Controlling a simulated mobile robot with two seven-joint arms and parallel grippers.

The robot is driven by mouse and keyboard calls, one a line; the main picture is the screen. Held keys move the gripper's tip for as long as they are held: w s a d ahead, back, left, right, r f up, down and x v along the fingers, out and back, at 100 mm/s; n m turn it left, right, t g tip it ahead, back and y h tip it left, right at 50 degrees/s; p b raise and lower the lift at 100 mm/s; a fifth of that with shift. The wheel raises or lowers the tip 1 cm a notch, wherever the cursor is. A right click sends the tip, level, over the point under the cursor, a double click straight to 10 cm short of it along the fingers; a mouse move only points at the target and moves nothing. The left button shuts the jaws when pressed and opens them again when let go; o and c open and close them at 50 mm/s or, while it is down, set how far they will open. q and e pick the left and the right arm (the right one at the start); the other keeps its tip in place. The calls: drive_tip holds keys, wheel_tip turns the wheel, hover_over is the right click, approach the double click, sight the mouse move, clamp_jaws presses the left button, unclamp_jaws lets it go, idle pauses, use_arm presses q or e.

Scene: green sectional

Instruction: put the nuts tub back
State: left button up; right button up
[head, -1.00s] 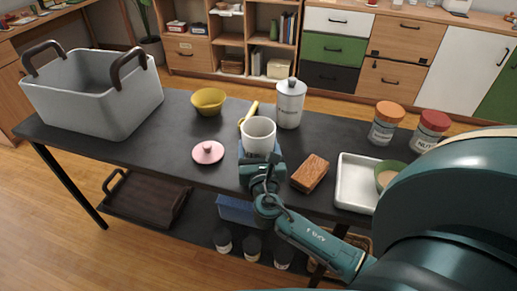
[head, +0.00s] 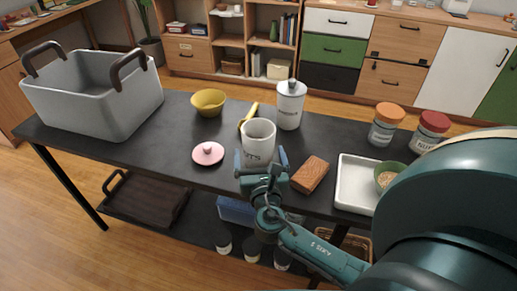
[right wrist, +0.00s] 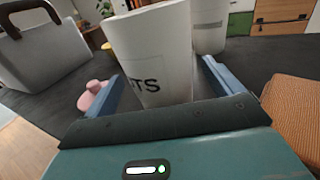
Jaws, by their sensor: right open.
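A white open-topped tub (head: 258,143), with dark lettering, stands upright near the table's front edge. In the right wrist view the tub (right wrist: 152,55) shows the letters "TS"; the rest of the word is hidden. My right gripper (head: 262,160) is open in front of it. In the right wrist view, the fingers of the right gripper (right wrist: 160,92) spread to either side of the tub, with gaps. A red-lidded jar (head: 430,131) with a partly readable label stands at the table's right. My left gripper is not in view.
A pink knobbed lid (head: 208,153) lies left of the tub. A lidded white canister (head: 290,106) and a yellow-handled item (head: 248,117) are behind it. A yellow bowl (head: 208,102) and grey bin (head: 110,105) are left.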

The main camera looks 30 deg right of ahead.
drive_tip(key=v, duration=0.9)
